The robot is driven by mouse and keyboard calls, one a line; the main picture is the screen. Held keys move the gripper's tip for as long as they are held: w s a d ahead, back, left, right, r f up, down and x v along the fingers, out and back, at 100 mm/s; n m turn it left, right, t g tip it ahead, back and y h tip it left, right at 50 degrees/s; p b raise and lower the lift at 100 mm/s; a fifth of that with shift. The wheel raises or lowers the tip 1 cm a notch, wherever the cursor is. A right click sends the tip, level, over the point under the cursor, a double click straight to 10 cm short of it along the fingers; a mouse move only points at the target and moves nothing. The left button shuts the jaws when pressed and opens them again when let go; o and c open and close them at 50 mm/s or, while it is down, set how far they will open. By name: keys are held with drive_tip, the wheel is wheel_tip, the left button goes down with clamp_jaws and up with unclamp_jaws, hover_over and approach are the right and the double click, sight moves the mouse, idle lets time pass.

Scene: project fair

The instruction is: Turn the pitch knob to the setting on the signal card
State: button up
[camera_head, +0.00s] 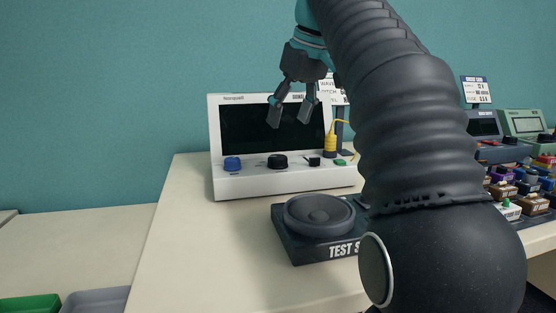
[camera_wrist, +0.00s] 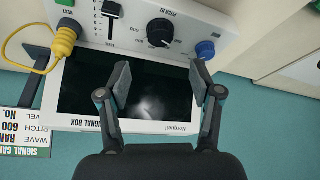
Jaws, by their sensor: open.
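The white signal box (camera_head: 285,183) stands on the table with a dark screen. Its black pitch knob (camera_head: 277,161) sits on the lower front panel; it also shows in the wrist view (camera_wrist: 160,32), upside down, with a scale around it. I cannot read its pointer setting surely. The signal card (camera_wrist: 22,132) is partly in the wrist view and reads pitch 600; in the head view my arm partly hides it. My gripper (camera_head: 290,116) is open and empty in front of the screen, above and apart from the knob. Its spread fingers show in the wrist view (camera_wrist: 161,78).
A blue knob (camera_head: 232,164) is left of the pitch knob; a slider (camera_head: 312,161), green button (camera_head: 340,162) and yellow plug with cable (camera_head: 330,142) are right. A test speaker (camera_head: 320,214) lies in front. Other devices stand far right. The table's left side is clear.

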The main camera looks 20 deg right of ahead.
sight(278, 156)
drive_tip(key=b+x, duration=0.2)
drive_tip(key=x, duration=0.7)
drive_tip(key=shift+b, duration=0.4)
drive_tip(key=c, duration=1.1)
drive_tip(key=shift+c, duration=0.2)
